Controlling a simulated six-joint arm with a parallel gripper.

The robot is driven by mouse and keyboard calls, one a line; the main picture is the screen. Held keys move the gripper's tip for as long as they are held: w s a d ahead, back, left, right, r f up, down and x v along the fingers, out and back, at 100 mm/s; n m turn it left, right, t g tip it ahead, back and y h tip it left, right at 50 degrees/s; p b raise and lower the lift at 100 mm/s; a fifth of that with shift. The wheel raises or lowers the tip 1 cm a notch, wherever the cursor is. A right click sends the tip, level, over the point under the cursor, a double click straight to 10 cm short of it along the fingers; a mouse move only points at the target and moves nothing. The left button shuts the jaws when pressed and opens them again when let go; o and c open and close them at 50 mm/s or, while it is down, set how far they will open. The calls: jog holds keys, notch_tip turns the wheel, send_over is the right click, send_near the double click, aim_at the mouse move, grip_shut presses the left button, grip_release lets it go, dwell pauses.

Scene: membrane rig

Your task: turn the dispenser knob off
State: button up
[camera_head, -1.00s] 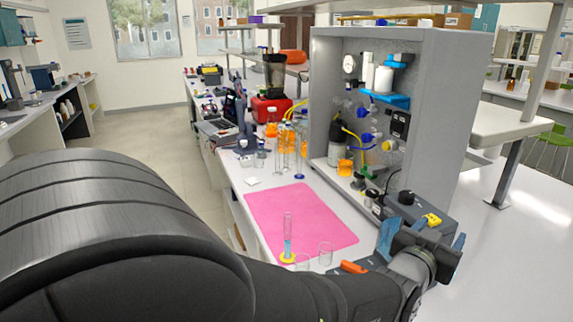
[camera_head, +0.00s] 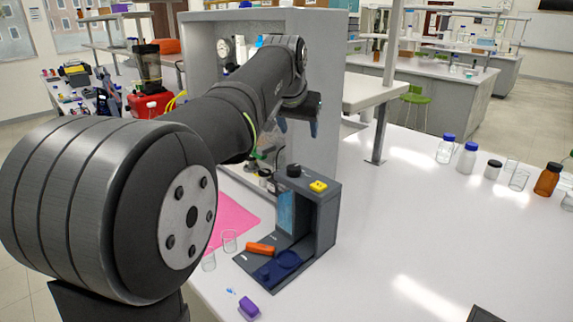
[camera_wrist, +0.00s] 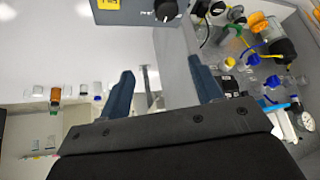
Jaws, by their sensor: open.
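The dispenser is a dark grey stand (camera_head: 325,225) with a light-blue panel (camera_head: 286,212) and an orange part (camera_head: 261,248) at its base. On its top are a round black knob (camera_head: 293,170) and a yellow button (camera_head: 318,186). In the wrist view the knob (camera_wrist: 166,12) and yellow button (camera_wrist: 108,4) show at the top edge, beyond the fingertips. My gripper (camera_head: 298,126) is above the dispenser in the head view, blue fingers pointing down, apart from the knob. In the wrist view my gripper (camera_wrist: 160,70) is open, with nothing between its fingers.
A grey open cabinet (camera_head: 322,38) with glassware stands behind the dispenser. A pink mat (camera_head: 236,215) and a small beaker (camera_head: 229,240) are to its left. A purple object (camera_head: 248,308) lies in front. The bench to the right is clear up to several bottles (camera_head: 466,160).

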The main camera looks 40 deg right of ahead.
aim_at(294, 167)
notch_tip(294, 167, up, 3)
jog(key=a+y, duration=0.2)
jog(key=a, duration=0.1)
jog(key=shift+g, duration=0.3)
jog(key=x, duration=1.7)
jog(key=shift+w+d+f, duration=0.1)
jog(key=shift+w+d, duration=0.2)
jog(key=shift+w, duration=0.05)
jog(key=c, duration=1)
jog(key=shift+n, duration=0.6)
jog(key=n, duration=0.2)
jog(key=n+t+y, duration=0.1)
jog(key=n, duration=0.1)
jog(key=shift+s+d+n+t, duration=0.15)
jog(key=shift+d+n+t, duration=0.05)
jog(key=shift+n+t, duration=0.1)
jog(key=shift+d+n+t+y, duration=0.15)
jog(key=shift+n+y, duration=0.3)
jog(key=shift+n, duration=0.65)
jog(key=shift+a+n+t+y, duration=0.15)
jog(key=shift+n+y, duration=0.3)
jog(key=shift+n, duration=0.65)
jog(key=shift+d, duration=0.1)
